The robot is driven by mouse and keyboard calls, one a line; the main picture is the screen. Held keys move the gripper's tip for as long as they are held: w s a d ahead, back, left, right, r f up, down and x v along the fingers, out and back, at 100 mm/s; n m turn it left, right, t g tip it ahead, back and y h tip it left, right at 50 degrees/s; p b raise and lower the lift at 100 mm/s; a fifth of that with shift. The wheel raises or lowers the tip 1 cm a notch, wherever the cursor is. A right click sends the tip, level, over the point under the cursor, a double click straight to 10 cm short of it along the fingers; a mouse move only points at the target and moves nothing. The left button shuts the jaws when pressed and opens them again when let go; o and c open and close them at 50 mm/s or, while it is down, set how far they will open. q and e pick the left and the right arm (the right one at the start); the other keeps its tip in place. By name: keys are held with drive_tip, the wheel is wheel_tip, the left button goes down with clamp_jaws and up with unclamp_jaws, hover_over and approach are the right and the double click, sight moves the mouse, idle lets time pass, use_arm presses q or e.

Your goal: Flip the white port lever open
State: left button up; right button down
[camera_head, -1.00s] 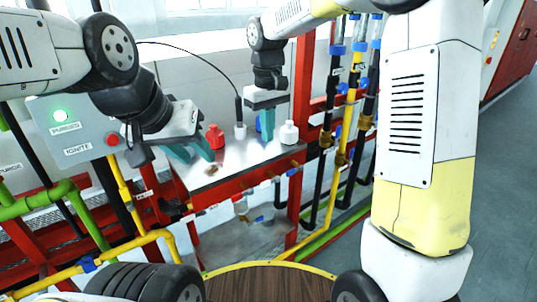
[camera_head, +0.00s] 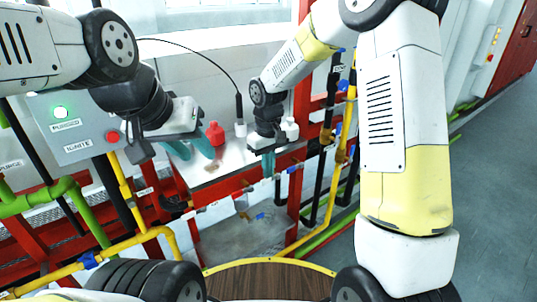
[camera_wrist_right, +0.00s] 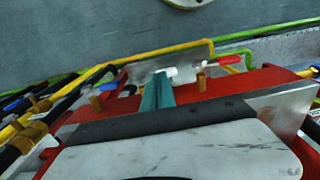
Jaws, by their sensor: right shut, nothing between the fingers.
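The white port lever (camera_wrist_right: 172,72) is a small white piece just past my right fingertips in the right wrist view. The tips look close to it or touching it; I cannot tell which. In the head view my right gripper (camera_head: 268,176) points down at the front edge of the metal-topped table (camera_head: 222,172), shut and empty, and hides much of the lever area. My left gripper (camera_head: 192,153) is open and empty over the table's left part.
A red bottle (camera_head: 215,134) and a white bottle (camera_head: 290,128) stand on the table. A black probe (camera_head: 239,107) on a cable stands in a white holder. Yellow pipes (camera_head: 345,130) rise at the right. A control box (camera_head: 75,128) is at the left.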

sight(263, 180)
drive_tip(key=shift+s+a+f+t+h, duration=0.25)
drive_tip(key=shift+t+h, duration=0.15)
drive_tip(key=shift+h, duration=0.2)
idle(0.3)
drive_tip(key=shift+s+a+f+t+h, duration=0.15)
drive_tip(key=shift+a+f+t+h, duration=0.15)
drive_tip(key=shift+t+h, duration=0.15)
drive_tip(key=shift+f+h, duration=0.1)
drive_tip(key=shift+h, duration=0.15)
drive_tip(key=shift+s+a+f, duration=0.15)
drive_tip(key=shift+f, duration=0.5)
drive_tip(key=shift+s+a+f, duration=0.1)
drive_tip(key=shift+a+f, duration=0.05)
drive_tip(key=shift+f, duration=1.35)
drive_tip(key=shift+w+d+f, duration=0.1)
drive_tip(key=shift+f, duration=0.1)
drive_tip(key=shift+r, duration=0.1)
drive_tip(key=v, duration=0.7)
drive_tip(key=shift+r, duration=0.35)
